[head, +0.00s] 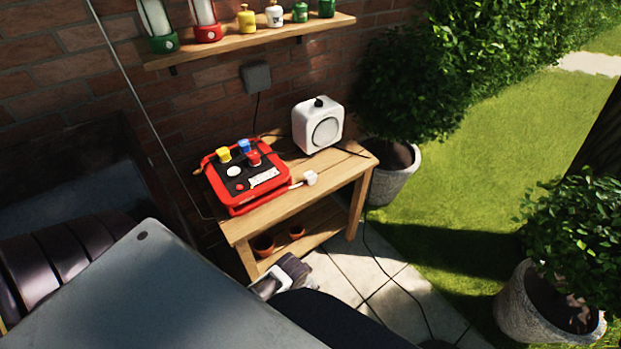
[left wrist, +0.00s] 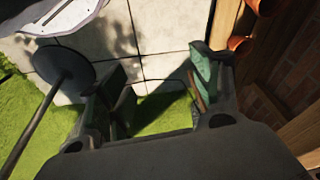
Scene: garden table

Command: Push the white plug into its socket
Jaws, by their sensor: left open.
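The white plug (head: 310,178) lies on the wooden table (head: 330,172), just right of a red box (head: 245,178), with a pale lead running towards the box. The box top carries a yellow, a blue and a red piece, a white round part (head: 233,171) and a white strip (head: 264,178). I cannot tell which part is the white plug's socket. My left gripper (head: 285,275) is low in front of the table, partly hidden by my own arm. In the left wrist view (left wrist: 160,85) its fingers are apart with nothing between them. My right gripper is not in view.
A white speaker-like box (head: 319,126) stands at the table's back right. Terracotta pots (head: 264,245) sit on the lower shelf. A potted bush (head: 390,175) stands right of the table. A black cable crosses the paving.

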